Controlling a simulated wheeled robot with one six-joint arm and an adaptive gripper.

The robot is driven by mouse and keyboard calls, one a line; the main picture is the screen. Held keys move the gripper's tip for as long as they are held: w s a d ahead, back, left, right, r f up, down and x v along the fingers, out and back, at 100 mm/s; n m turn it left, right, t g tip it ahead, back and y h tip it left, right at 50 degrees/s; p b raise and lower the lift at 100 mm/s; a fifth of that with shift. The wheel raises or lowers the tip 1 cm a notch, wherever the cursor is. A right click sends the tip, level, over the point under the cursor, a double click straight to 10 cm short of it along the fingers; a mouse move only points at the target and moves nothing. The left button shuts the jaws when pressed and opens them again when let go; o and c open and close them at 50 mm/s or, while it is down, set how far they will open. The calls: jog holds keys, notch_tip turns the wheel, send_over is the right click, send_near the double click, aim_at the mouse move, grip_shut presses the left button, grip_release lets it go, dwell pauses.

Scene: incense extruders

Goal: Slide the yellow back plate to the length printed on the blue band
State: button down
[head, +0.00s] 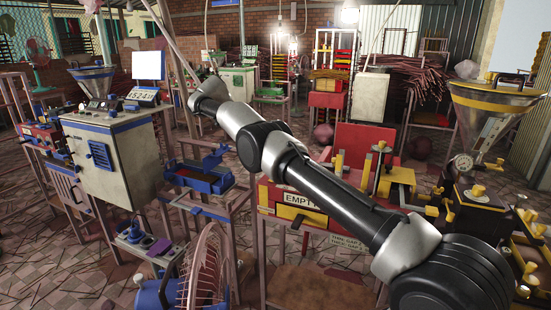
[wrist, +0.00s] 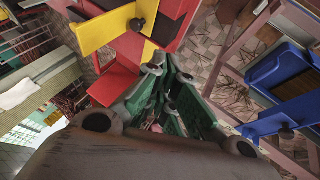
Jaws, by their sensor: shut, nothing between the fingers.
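A yellow plate (wrist: 105,30) with a black knob shows at the top of the wrist view, against a red frame; I take it for the yellow back plate. In the head view, an upright yellow piece (head: 338,166) stands at the red machine, but I cannot tell whether it is the same plate. I cannot make out a blue band with a printed length. My gripper (wrist: 168,92) is shut and empty in the wrist view, its green-padded fingers below and right of the yellow plate, apparently apart from it. In the head view my arm hides or blurs its end.
A blue tray machine (head: 207,180) stands left of the red machine (head: 300,203) marked EMPTY. A pale cabinet (head: 110,155) with a hopper is at left, a pink fan (head: 206,265) in front. A large hopper machine (head: 490,105) stands at right. Blue troughs (wrist: 285,75) show in the wrist view.

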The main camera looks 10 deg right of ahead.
jog(key=x, duration=0.4)
jog(key=s+d+x, duration=0.1)
jog(key=x, duration=0.2)
jog(key=d+r+x, duration=0.1)
jog(key=x, duration=0.3)
jog(key=shift+s+d+f, duration=0.2)
jog(key=shift+s+f, duration=0.05)
jog(key=shift+s+d+f, duration=0.1)
jog(key=shift+s+d, duration=0.15)
jog(key=shift+d, duration=0.1)
jog(key=shift+d, duration=0.1)
